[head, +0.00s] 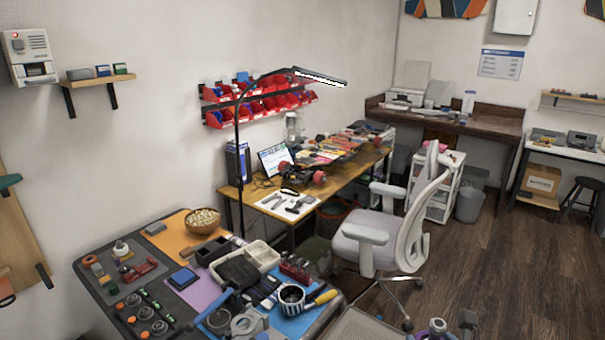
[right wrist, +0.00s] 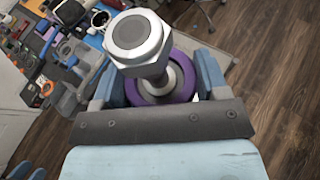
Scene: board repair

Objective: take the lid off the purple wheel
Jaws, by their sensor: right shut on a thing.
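The purple wheel (right wrist: 182,92) shows in the right wrist view as a purple ring around a pale hub. It sits between the two blue-grey fingers of my right gripper (right wrist: 158,76), which is shut on it. A silver hexagonal piece (right wrist: 138,36) with a round grey face stands on a stem from the hub, towards the camera. I cannot tell whether this piece is the lid. In the head view the held wheel shows small at the bottom edge (head: 438,326), partly cut off.
A dark workbench (head: 88,268) with several tools, a wooden bowl (head: 202,221) and a grey tool (head: 249,322) is at left. An office chair (head: 372,240) stands behind the held wheel. Wooden floor (head: 480,270) is clear at right.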

